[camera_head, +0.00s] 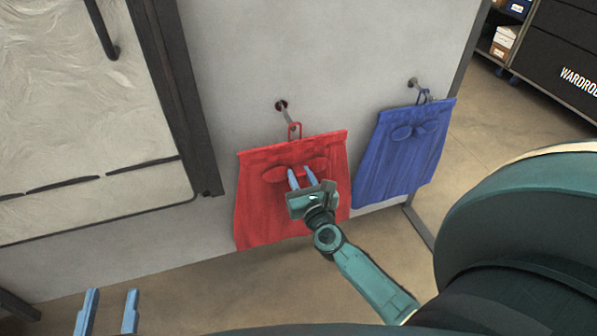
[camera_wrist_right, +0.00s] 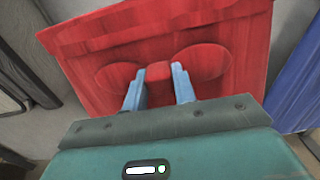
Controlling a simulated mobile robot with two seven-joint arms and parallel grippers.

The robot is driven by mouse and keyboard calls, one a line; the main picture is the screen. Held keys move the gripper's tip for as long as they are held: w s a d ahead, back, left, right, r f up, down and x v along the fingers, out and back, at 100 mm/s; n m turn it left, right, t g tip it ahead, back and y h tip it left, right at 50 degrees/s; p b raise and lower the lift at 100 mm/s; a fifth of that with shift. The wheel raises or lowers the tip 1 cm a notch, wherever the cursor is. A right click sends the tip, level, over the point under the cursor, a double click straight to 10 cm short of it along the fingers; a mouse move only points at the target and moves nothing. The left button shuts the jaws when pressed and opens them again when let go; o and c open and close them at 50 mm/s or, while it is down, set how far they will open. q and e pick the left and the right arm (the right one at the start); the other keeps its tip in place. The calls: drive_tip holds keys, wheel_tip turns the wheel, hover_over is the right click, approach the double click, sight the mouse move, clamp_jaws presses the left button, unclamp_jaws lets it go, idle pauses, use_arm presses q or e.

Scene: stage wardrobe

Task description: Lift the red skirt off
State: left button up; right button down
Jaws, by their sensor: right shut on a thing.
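The red skirt (camera_head: 255,215) hangs by a red loop (camera_head: 295,131) at a metal peg (camera_head: 287,113) on the grey wall panel; the loop appears to be around the peg's outer end. A bow sits high on the skirt's front. My right gripper (camera_head: 300,172) is in front of the skirt, shut on the bow's middle knot (camera_wrist_right: 159,70), with one finger on each side in the right wrist view. The skirt's loop and peg are out of the wrist view. My left gripper (camera_head: 106,302) is low at the left of the head view, open, empty and away from the skirt.
A blue skirt (camera_head: 405,155) hangs on its own peg (camera_head: 415,86) close to the right. A dark-framed panel (camera_head: 85,130) with a handle stands at the left. Shelves with boxes (camera_head: 503,42) and a dark wardrobe case (camera_head: 560,70) are at the far right. Floor shows below the wall.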

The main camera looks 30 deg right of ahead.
drive_tip(key=shift+v, duration=1.5)
drive_tip(key=shift+s, duration=0.3)
drive_tip(key=shift+a, duration=0.1)
use_arm(q)
drive_tip(key=shift+f, duration=0.1)
